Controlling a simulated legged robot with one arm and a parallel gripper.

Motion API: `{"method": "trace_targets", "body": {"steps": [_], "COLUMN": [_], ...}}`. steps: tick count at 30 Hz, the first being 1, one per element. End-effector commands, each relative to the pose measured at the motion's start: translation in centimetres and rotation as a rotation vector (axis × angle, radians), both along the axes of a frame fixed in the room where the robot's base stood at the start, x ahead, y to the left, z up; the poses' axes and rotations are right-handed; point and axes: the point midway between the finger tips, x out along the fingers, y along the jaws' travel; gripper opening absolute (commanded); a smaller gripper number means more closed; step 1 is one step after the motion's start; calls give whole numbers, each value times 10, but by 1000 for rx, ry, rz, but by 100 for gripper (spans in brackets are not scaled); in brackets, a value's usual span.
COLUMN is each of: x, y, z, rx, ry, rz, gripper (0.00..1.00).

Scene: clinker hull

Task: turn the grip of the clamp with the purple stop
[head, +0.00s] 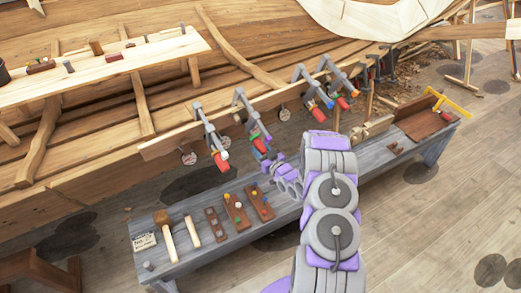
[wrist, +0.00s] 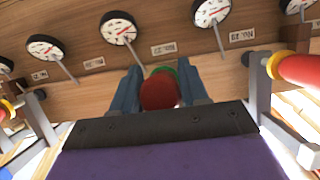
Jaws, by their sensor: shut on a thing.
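The second clamp from the left (head: 239,99) sits on the plank edge, with a purple part (head: 253,125) on its lower arm; this looks like the purple stop. My gripper (head: 265,152) is at the lower end of this clamp, and its wrist hides part of the area. In the wrist view, my gripper's two blue-grey fingers (wrist: 160,88) are shut on a red grip (wrist: 160,93), seen end-on between them. A bit of green (wrist: 162,70) shows just behind the grip. The purple stop cannot be made out in the wrist view.
A neighbouring clamp with a red grip (head: 220,161) is close on the left; others (head: 315,88) stand to the right. In the wrist view, a red grip (wrist: 300,70) with a yellow ring is close on the right. Dials (wrist: 117,28) line the plank. The grey bench (head: 190,262) lies below.

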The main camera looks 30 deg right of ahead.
Motion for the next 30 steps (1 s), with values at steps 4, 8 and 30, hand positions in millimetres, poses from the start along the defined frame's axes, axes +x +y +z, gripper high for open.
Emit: {"method": "trace_targets", "body": {"steps": [4, 8, 30], "x": [0, 0, -48], "y": [0, 0, -9], "z": [-1, -1, 0], "rx": [2, 2, 4], "ry": [2, 2, 6], "rz": [-1, 0, -2], "gripper": [13, 52, 65]}}
